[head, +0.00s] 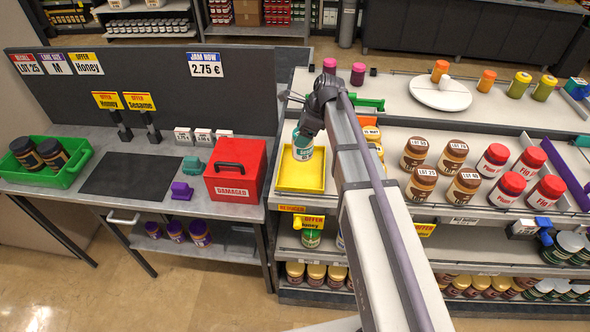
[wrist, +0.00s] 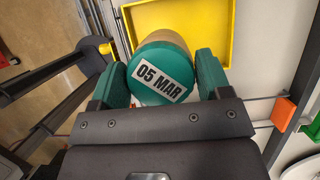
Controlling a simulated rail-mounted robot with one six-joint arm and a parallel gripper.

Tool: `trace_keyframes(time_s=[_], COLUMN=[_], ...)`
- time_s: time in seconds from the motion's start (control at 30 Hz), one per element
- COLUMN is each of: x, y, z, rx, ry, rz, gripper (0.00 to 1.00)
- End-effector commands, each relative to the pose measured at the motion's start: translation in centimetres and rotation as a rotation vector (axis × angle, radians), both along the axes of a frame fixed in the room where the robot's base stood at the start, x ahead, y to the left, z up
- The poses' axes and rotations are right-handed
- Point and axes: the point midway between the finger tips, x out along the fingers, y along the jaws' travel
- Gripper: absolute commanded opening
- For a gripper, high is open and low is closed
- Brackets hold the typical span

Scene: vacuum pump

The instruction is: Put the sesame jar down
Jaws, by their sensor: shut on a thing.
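The sesame jar (head: 303,150) has a green lid and a pale label with green marks. In the wrist view its lid (wrist: 162,72) carries the tag "05 MAR" and its tan side shows behind. My gripper (wrist: 164,82) is shut on the jar, one green pad on each side of the lid. In the head view my gripper (head: 304,136) is partly hidden by my own arm. The jar looks upright over the back part of the yellow tray (head: 299,186). I cannot tell whether it touches the tray floor.
The front of the tray is bare. A red "DAMAGED" box (head: 236,169) stands left of it. Brown jars (head: 422,184) and red-lidded jars (head: 511,187) stand on the shelf to the right. A green crate (head: 47,163) with dark jars is at the far left.

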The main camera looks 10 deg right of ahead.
Motion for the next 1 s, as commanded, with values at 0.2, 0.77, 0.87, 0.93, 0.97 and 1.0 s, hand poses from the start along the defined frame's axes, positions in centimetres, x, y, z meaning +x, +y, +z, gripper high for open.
trace_keyframes(time_s=[0.2,0.77,0.87,0.93,0.97,1.0], x=[0.0,0.0,0.0,0.0,0.0,0.0], y=[0.0,0.0,0.0,0.0,0.0,0.0], z=[-6.0,-9.4,-9.5,-9.8,-9.9,-9.7], rx=[0.0,0.0,0.0,0.0,0.0,0.0], ry=[0.001,0.0,0.0,0.0,0.0,0.0], rz=[0.001,0.002,0.002,0.002,0.002,0.002], gripper=[0.33,0.33,0.33,0.33,0.33,0.74])
